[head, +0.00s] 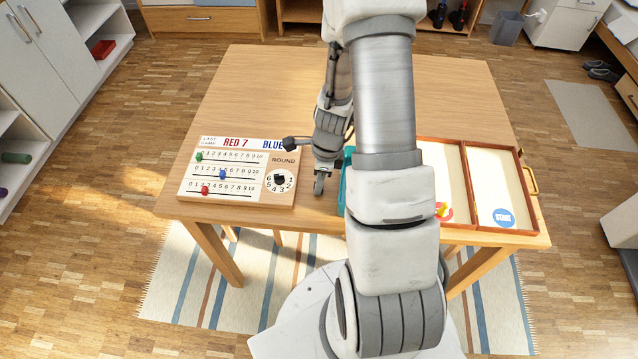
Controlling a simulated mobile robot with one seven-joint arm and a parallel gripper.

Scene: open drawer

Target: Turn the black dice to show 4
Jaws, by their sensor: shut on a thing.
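The only black piece that could match the dice is a small black knob (279,180). It sits in the middle of a white number dial (269,186) marked ROUND, on the right part of a wooden scoreboard (238,196). I cannot tell which number the knob points at. My gripper (319,188) hangs fingers-down just right of the scoreboard, apart from the dial, low over the table. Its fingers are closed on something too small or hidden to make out. My arm covers the middle of the table.
The scoreboard has green (199,156), blue (222,174) and red (205,191) sliders. A teal item (347,185) stands right of my gripper, partly hidden. A brown-framed board (530,215) with a brass handle lies at the table's right. The table's back left (260,90) is clear.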

